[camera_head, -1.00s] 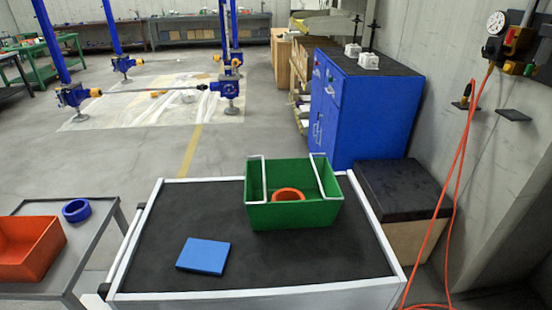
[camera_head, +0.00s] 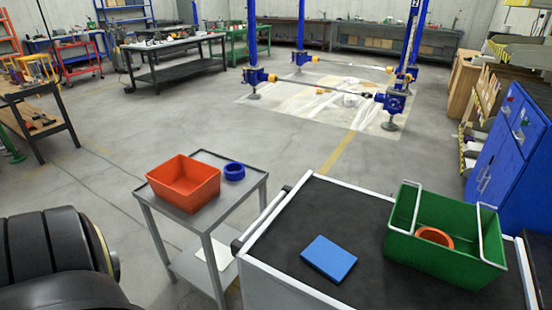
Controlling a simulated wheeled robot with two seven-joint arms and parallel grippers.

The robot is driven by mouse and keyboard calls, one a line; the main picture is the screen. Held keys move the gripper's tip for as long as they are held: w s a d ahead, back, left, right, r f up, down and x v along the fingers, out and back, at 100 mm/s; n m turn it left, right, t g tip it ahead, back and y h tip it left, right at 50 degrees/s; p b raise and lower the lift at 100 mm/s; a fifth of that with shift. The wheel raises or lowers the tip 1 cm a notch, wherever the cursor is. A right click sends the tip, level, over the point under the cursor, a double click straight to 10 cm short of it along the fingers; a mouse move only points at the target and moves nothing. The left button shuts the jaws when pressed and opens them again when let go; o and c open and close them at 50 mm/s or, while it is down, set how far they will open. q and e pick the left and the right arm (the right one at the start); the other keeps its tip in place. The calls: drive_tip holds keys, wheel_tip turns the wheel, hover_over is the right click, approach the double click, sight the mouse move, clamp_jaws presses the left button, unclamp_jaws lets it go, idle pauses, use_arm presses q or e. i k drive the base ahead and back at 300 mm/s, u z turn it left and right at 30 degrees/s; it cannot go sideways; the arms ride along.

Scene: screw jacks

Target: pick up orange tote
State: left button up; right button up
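The orange tote (camera_head: 186,181) is an open, empty-looking box. It sits upright on the left part of a small grey metal side table (camera_head: 207,217). A blue ring (camera_head: 234,171) lies on the same table, just right of the tote. A dark, rounded part of my own arm shows at the lower left, apart from the tote and the table. Neither gripper's fingers show in the view.
A cart with a black top (camera_head: 355,215) and white rim stands right of the side table. It holds a blue flat block (camera_head: 328,258) and a green tote (camera_head: 448,234) with an orange ring (camera_head: 434,237) inside. Open floor (camera_head: 110,160) lies left and behind the side table.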

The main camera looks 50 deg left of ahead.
sight(187, 184)
drive_tip(key=u, duration=2.2)
drive_tip(key=k, duration=0.3)
drive_tip(key=u, duration=1.3)
drive_tip(key=i, duration=1.85)
drive_tip(key=z, duration=0.45)
